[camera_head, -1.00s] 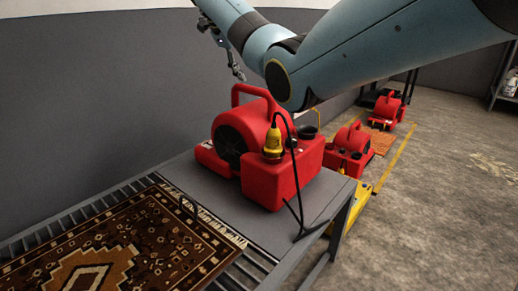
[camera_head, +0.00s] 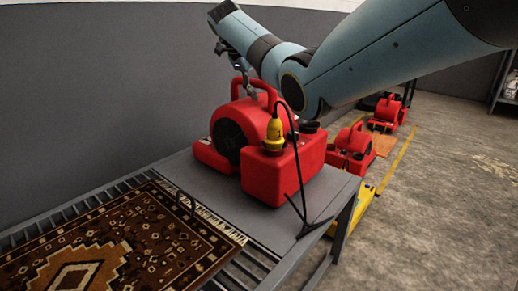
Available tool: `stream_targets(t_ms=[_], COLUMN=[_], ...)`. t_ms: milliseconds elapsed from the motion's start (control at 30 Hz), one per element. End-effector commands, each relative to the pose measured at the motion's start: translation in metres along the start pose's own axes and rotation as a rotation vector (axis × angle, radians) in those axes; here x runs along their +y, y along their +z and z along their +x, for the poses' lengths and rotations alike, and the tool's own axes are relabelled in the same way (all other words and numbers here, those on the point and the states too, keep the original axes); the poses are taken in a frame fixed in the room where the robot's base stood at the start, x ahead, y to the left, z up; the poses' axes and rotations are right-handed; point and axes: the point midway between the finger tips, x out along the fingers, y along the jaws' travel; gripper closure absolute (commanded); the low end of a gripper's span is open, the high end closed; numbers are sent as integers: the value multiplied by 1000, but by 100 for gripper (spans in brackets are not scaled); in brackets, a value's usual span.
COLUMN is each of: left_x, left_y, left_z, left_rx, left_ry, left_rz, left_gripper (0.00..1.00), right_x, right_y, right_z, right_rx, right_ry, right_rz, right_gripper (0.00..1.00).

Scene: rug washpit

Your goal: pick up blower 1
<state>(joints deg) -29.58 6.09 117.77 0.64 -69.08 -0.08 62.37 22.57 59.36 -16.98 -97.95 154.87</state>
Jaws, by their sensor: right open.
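A red blower (camera_head: 285,172) with a round dark intake and a looped top handle stands upright on the grey table. I cannot read a number on it. A yellow fitting (camera_head: 273,134) with a black cord sits on it. My right gripper (camera_head: 247,90) points down at the blower's handle, open. Its fingertips overlap the handle in the picture; I cannot tell whether they touch it. My left gripper is not in view.
The grey table (camera_head: 225,192) adjoins a slatted rack holding a patterned brown rug (camera_head: 120,245). More red blowers, one nearer (camera_head: 350,153) and one farther (camera_head: 386,112), stand beyond the table. Open concrete floor (camera_head: 450,200) lies right.

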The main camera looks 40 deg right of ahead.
Motion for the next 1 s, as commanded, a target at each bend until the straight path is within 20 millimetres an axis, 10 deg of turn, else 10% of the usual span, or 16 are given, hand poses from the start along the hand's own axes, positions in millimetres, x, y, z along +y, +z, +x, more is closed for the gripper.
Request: stream_targets(t_ms=[233, 600, 1000], left_x=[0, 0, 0], left_y=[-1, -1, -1], left_z=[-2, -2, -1], left_rx=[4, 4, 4], left_ry=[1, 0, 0], left_rz=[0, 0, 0], left_gripper=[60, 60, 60], right_x=[-2, -1, -1], right_y=[0, 0, 0], right_z=[-1, 0, -1], right_rx=[-2, -2, -2], right_ry=[-1, -1, 0], right_rz=[1, 1, 0], right_gripper=[51, 100, 100])
